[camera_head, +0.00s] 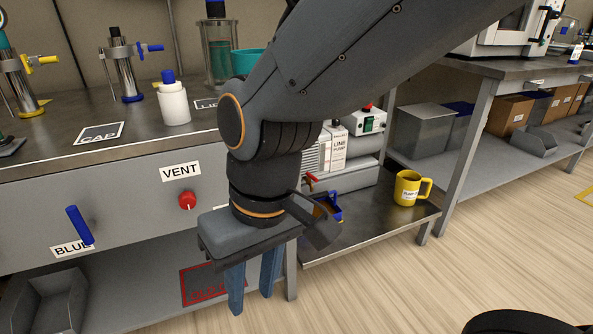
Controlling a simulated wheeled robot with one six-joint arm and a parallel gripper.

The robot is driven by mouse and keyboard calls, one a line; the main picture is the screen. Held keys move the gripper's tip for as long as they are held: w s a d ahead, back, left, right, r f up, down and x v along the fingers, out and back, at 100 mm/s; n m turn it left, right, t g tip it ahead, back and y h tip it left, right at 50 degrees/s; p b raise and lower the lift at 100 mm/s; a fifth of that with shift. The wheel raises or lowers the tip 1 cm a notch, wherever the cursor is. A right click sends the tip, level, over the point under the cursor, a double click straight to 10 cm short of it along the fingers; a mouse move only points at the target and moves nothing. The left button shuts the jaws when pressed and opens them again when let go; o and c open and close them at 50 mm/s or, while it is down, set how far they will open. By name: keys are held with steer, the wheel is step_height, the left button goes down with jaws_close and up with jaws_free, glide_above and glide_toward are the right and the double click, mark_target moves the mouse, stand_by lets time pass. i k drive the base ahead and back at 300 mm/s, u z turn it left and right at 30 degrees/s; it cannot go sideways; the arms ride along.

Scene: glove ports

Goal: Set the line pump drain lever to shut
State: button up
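The white unit labelled LINE PUMP (338,150) stands on the low grey shelf at centre right, partly behind my arm. A small red lever (311,180) shows low on its left side, close to my wrist. It is partly covered, so I cannot tell its setting or whether it is the drain lever. My gripper (252,301) points down in front of the bench, left of and nearer than the pump. Its two blue-grey fingers stand apart with nothing seen between them.
A blue item (333,206) and a yellow mug (408,188) are on the low shelf (375,222). The bench front carries a red VENT knob (187,201) and a blue handle (79,225). A white bottle (173,103) stands on the bench.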

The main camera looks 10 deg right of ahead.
mark_target(309, 175)
steer(key=u, duration=0.3)
steer(key=k, duration=0.4)
steer(key=z, duration=1.15)
steer(key=i, duration=1.4)
steer(key=u, duration=0.8)
